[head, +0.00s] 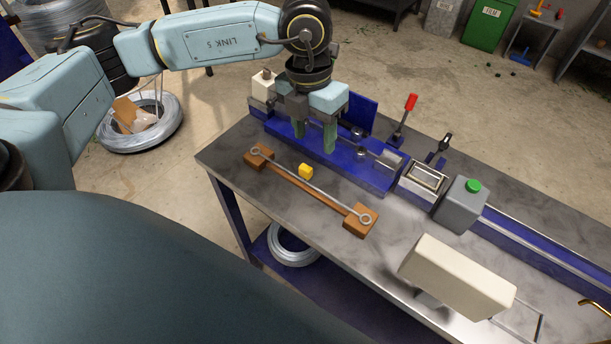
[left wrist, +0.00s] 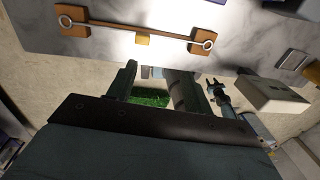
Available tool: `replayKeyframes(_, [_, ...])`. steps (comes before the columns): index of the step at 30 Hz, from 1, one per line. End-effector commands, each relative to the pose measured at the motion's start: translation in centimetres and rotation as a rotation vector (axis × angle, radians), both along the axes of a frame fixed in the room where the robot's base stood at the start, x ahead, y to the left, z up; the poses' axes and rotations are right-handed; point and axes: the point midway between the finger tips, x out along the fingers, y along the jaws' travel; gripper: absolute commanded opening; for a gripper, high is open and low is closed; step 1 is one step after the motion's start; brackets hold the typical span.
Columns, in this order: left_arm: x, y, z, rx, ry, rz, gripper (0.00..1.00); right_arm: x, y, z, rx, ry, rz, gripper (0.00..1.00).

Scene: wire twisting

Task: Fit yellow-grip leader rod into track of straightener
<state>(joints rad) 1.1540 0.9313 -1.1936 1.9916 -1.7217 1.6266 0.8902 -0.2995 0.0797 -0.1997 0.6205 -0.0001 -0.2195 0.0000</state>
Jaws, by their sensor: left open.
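The leader rod (head: 325,190) is a thin metal rod with a ring at each end. It rests across a brown wooden stand (head: 357,221), and its yellow grip (head: 305,171) sits near the rod's middle. The rod (left wrist: 135,27) and yellow grip (left wrist: 142,40) also show in the left wrist view. The blue straightener (head: 345,165) stands behind the rod on the bench; my gripper partly hides it, and its track is not clear. My left gripper (head: 315,138) is open and empty, pointing down over the straightener's left part, apart from the rod.
The grey bench (head: 225,155) has a red-handled lever (head: 405,115), a grey canister with green cap (head: 460,205) and a cream box (head: 457,275) to the right. A wire coil (head: 292,245) lies on the lower shelf. The bench around the stand is mostly clear.

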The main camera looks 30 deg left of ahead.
Motion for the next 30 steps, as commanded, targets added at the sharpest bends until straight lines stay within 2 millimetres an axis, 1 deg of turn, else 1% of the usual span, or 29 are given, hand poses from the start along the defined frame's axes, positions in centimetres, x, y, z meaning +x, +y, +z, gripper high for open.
replayKeyframes(1, [0.3,1.2,0.3,0.045,-0.005,0.018,0.51,0.0,0.0,0.0,0.0,0.0,0.0,0.43])
replayKeyframes(3, [0.4,2.2,0.2,0.085,-0.007,0.034,0.51,0.0,0.0,0.0,0.0,0.0,0.0,0.43])
replayKeyframes(5, [0.4,2.5,-0.3,0.099,-0.005,0.04,0.51,0.0,0.0,0.1,0.0,0.0,0.0,0.43])
replayKeyframes(12, [0.4,2.5,-4.9,0.099,-0.003,0.04,0.51,0.0,0.0,0.4,0.0,0.0,0.0,0.43])
replayKeyframes(15, [0.4,2.4,-6.4,0.097,-0.004,0.039,0.51,0.0,0.0,0.5,0.0,0.0,0.0,0.43])
replayKeyframes(18, [0.4,2.4,-7.3,0.097,-0.006,0.037,0.51,0.0,0.0,0.5,0.0,0.001,0.0,0.43])
replayKeyframes(23, [0.5,2.4,-8.4,0.097,-0.006,0.037,0.51,0.0,0.0,0.7,0.0,0.001,0.0,0.43])
replayKeyframes(27, [0.6,2.2,-10.5,0.097,-0.004,0.037,0.51,0.0,0.0,1.3,0.0,0.001,0.0,0.43])
replayKeyframes(30, [0.7,2.2,-11.9,0.095,-0.004,0.037,0.51,0.0,0.0,1.3,0.0,0.001,0.0,0.43])
